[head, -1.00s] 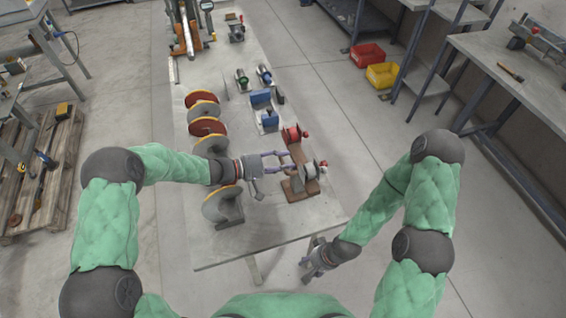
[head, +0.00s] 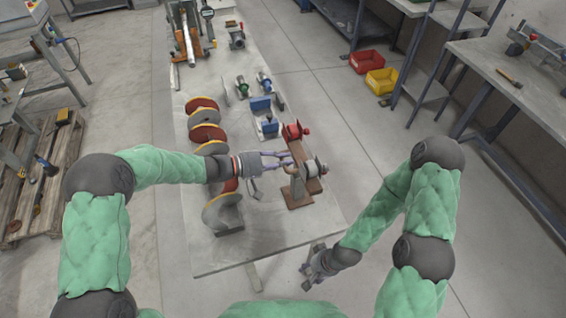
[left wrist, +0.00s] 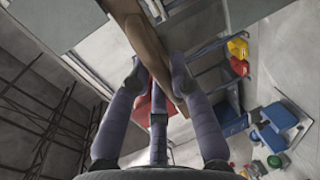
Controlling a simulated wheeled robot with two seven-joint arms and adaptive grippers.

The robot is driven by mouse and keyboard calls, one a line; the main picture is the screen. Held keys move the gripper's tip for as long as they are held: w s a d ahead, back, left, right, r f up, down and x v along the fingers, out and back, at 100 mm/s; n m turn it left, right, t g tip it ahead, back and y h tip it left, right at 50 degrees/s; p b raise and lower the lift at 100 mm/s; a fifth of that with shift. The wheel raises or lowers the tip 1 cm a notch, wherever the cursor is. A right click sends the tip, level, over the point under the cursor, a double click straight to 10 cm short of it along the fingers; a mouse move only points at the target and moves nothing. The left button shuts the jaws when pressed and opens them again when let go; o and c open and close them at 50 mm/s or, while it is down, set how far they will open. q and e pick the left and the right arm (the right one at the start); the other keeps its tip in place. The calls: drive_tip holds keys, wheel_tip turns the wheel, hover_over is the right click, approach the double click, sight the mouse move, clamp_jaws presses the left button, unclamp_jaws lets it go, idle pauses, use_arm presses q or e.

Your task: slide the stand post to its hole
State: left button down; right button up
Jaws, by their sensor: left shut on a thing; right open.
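A brown stand stands near the front right of the table. Its flat base (head: 298,199) rests on the tabletop. A brown bar (head: 299,153) sits above the base, with a red fitting (head: 293,131) at its far end and a grey and red fitting (head: 312,169) at its near end. My left gripper (head: 286,159) is shut on the brown bar from its left side. In the left wrist view the bar (left wrist: 142,38) runs between the fingertips. The post's hole cannot be made out. My right gripper (head: 309,270) is open and empty, low beyond the table's front right edge.
Several red and yellow-brown discs (head: 207,133) stand along the table's left side, close to my left arm. Blue fittings (head: 267,125) stand behind the bar. The table's (head: 265,235) front part is bare. Red (head: 367,62) and yellow (head: 382,81) bins lie on the floor.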

use_arm(q)
drive_tip(key=shift+w+r, duration=0.15)
drive_tip(key=shift+r, duration=0.2)
drive_tip(key=c, duration=1.2)
unclamp_jaws()
drive_tip(key=shift+o, duration=0.5)
drive_tip(key=shift+f, duration=0.15)
drive_tip(key=v, duration=1.2)
